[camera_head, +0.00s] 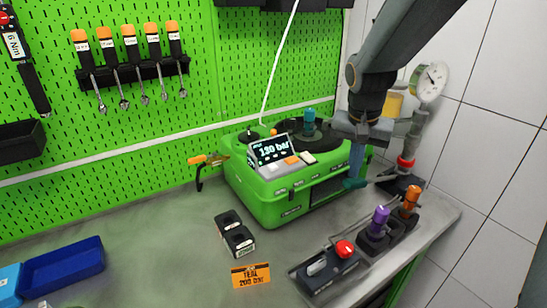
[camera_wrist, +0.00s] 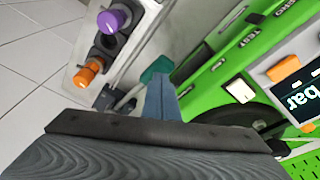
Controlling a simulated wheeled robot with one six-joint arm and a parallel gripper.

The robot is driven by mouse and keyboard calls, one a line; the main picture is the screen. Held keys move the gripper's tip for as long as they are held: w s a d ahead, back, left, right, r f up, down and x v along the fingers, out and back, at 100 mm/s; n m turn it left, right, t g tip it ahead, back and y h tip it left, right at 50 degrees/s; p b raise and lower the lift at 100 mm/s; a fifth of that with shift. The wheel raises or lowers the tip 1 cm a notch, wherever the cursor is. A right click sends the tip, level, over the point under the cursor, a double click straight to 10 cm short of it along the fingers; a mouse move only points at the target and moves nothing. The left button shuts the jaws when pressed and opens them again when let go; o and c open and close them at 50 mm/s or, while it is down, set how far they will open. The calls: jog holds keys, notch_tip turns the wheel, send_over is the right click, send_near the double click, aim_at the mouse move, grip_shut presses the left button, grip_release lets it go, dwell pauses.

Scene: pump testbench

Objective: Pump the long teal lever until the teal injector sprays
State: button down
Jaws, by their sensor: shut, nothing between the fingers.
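The green pump tester (camera_head: 290,201) stands at the back of the bench, its display (camera_head: 269,149) reading 130 bar. The teal injector (camera_head: 309,117) stands upright on top of it. The teal lever end (camera_head: 353,184) shows at the tester's right front, with a grey rod leading right. It also shows in the wrist view (camera_wrist: 157,68). My gripper (camera_head: 357,165) is shut and empty, pointing down just above the teal end; in the wrist view its fingertips (camera_wrist: 160,85) overlap the teal end's lower edge. I cannot tell whether they touch. No spray is visible.
Purple (camera_head: 379,218) and orange (camera_head: 411,197) injectors stand in a black holder at right. A black box with a red button (camera_head: 345,249), a black block (camera_head: 235,234), an orange "TEAL 200 bar" card (camera_head: 251,275) and blue bins (camera_head: 63,265) lie in front. A gauge (camera_head: 431,82) is behind my arm.

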aim_at(348, 190)
jog(key=shift+s+a+f+b, duration=0.15)
jog(key=shift+f+b, duration=0.55)
jog(key=shift+f, duration=0.6)
jog(key=shift+a+f+b, duration=0.1)
jog(key=shift+f+b, duration=0.55)
jog(key=shift+f, duration=0.6)
jog(key=shift+s+a+f+b, duration=0.15)
jog(key=shift+f+b, duration=0.55)
jog(key=shift+f, duration=0.6)
jog(key=shift+r, duration=0.15)
jog(key=r+p, duration=0.4)
jog(key=r, duration=0.1)
jog(key=r+p, duration=0.2)
jog(key=shift+w+d+r, duration=0.3)
jog(key=shift+d+r, duration=0.1)
